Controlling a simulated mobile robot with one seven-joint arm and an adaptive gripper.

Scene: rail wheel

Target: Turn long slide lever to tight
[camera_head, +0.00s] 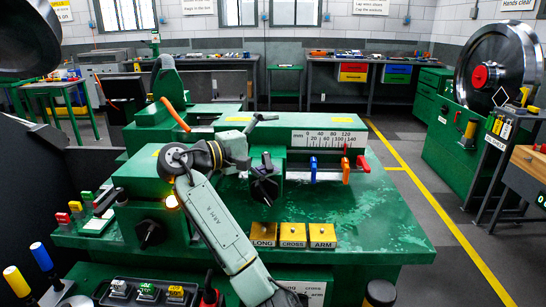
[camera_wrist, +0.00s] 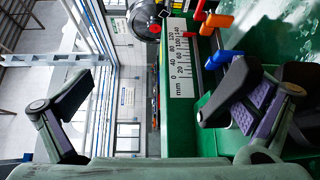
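My gripper (camera_head: 262,146) points right along the green machine, next to its upper housing. In the wrist view the gripper (camera_wrist: 162,100) is open and empty, its two fingers wide apart. A blue lever (camera_head: 313,168) hangs below the mm scale, right of the gripper, with a red-orange lever (camera_head: 346,168) farther right. The wrist view shows the blue lever (camera_wrist: 222,59) and the orange lever (camera_wrist: 215,21) ahead, apart from the fingers. A black handle (camera_wrist: 230,88) lies beside the right finger; contact is unclear. No label shows which lever is the long slide one.
Yellow plates marked LONG (camera_head: 264,236), CROSS (camera_head: 293,236) and ARM (camera_head: 322,236) stand at the machine's front. The mm scale (camera_head: 330,139) is above the levers. The green table top (camera_head: 385,215) is clear at right. A large wheel (camera_head: 497,70) stands far right.

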